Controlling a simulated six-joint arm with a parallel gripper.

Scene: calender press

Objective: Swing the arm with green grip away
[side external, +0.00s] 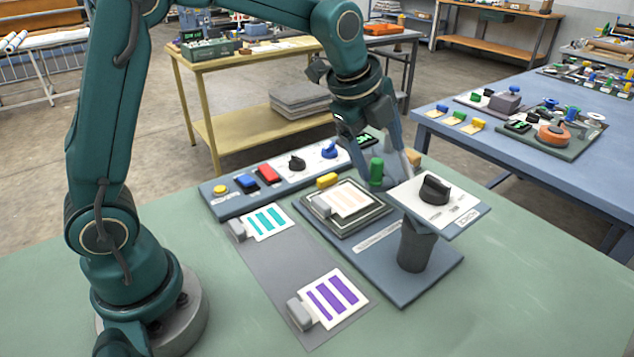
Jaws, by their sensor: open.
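A green upright grip (376,170) stands behind the square work plate, just left of a tilted panel. It seems to sit on a grey-blue arm, most of which is hidden behind my gripper and the panel. My gripper (383,160) reaches down from above at the grip, with its fingers apart. The grip shows at or between the fingertips; I cannot tell whether they touch it. The square plate (370,217) bears a white card with pale orange stripes (345,199). The tilted panel with a black knob (434,191) stands on a dark post (415,246).
A control strip (228,206) with yellow, blue and red buttons and knobs lies behind. A yellow block (327,181) is at the plate's back edge. Cards with teal (268,220) and purple stripes (333,297) lie on a grey mat. The green table (520,310) is clear at front right.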

